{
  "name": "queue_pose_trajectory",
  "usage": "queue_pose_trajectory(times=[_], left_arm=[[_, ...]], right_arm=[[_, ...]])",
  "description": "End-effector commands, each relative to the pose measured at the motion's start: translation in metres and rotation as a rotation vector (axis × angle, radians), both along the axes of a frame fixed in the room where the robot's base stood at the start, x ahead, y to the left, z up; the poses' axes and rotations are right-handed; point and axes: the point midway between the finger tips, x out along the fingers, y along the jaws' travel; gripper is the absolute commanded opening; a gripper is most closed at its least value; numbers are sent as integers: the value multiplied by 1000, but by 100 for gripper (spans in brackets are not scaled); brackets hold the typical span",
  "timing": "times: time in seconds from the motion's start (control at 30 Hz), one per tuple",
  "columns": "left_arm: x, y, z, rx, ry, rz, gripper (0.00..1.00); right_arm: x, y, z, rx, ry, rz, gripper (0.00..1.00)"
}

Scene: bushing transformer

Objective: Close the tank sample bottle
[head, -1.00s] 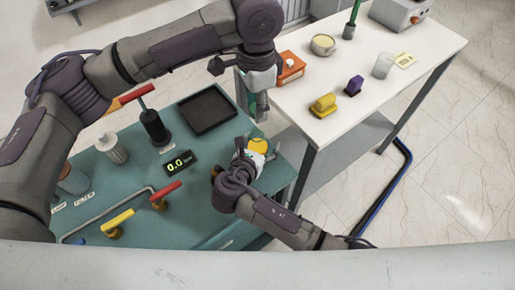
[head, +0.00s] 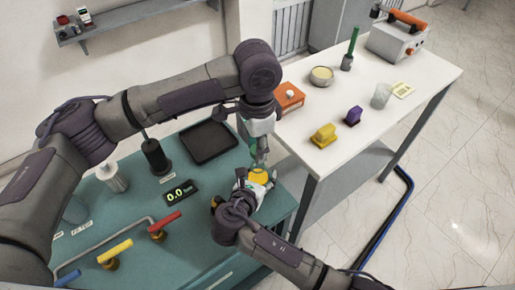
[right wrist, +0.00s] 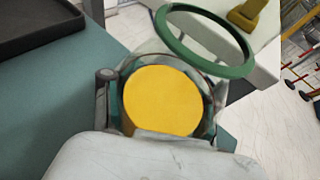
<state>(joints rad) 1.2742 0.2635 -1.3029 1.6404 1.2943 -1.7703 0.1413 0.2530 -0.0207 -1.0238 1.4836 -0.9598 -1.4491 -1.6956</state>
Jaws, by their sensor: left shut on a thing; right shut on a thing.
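The sample bottle (head: 260,176) shows a yellow face, held near the front right corner of the teal bench. In the right wrist view a round yellow face (right wrist: 160,102) sits between my right fingers, with a green ring (right wrist: 183,47) and clear wall above it; I take these as parts of the bottle. My right gripper (head: 252,184) is shut on the bottle. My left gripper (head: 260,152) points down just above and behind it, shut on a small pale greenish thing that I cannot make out. Whether that thing touches the bottle is hidden.
The teal bench holds a black tray (head: 209,141), a digital readout (head: 180,192), a black post (head: 155,157) and red and yellow valve handles (head: 115,251). The white table (head: 345,160) close by carries an orange box (head: 288,97), a yellow block (head: 323,136) and a purple block (head: 353,117).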

Motion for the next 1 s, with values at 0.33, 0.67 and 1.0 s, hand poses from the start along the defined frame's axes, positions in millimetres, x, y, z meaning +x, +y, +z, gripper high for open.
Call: queue_pose_trajectory(times=[0.33,0.67,1.0], left_arm=[[0,1,-18,-1,-1,0,27],[0,1,-19,0,0,1,27],[0,1,-35,1,3,1,27]], right_arm=[[0,0,1,0,-1,0,0],[0,0,1,0,-1,0,0],[0,0,1,0,-1,0,0]])
